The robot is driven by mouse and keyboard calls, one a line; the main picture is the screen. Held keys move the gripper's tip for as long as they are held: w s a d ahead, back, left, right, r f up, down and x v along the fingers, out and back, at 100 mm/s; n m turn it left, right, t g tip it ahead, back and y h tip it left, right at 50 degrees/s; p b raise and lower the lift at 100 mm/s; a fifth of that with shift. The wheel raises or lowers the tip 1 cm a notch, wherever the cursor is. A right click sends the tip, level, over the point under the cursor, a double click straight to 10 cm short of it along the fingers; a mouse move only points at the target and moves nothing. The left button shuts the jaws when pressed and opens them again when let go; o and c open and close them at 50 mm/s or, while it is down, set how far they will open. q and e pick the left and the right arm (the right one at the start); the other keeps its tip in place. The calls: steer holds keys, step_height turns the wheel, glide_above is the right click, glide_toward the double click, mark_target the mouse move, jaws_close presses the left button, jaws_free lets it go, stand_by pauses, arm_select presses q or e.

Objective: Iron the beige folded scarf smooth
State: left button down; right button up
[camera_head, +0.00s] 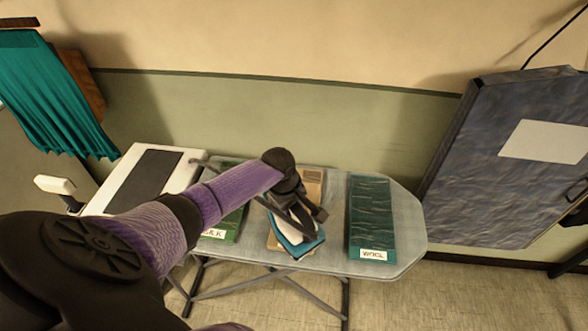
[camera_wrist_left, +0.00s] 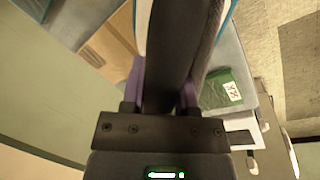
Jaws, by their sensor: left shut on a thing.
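The beige folded scarf (camera_head: 313,182) lies on the ironing board (camera_head: 336,188), between a green and a teal cloth. It also shows in the left wrist view (camera_wrist_left: 108,42). My left gripper (camera_head: 303,208) is shut on the handle of a blue and white iron (camera_head: 297,246). The iron is over the scarf's near part and hides much of it; I cannot tell whether it touches the cloth. In the left wrist view, the fingers (camera_wrist_left: 163,88) close on the dark handle, with the iron's white and blue body (camera_wrist_left: 217,28) beside it. My right gripper is not in view.
The teal folded cloth (camera_head: 371,210) has a "WOOL" label. The green one (camera_head: 231,226), partly behind my arm, reads "SILK". A white stand with a dark panel (camera_head: 148,180) is left. A large dark panel (camera_head: 500,190) stands right. A teal curtain (camera_head: 55,95) hangs far left.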

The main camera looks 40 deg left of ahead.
arm_select(q)
steer(key=shift+r+p, duration=0.95)
steer(key=shift+r, duration=0.2)
steer(key=shift+d, duration=0.1)
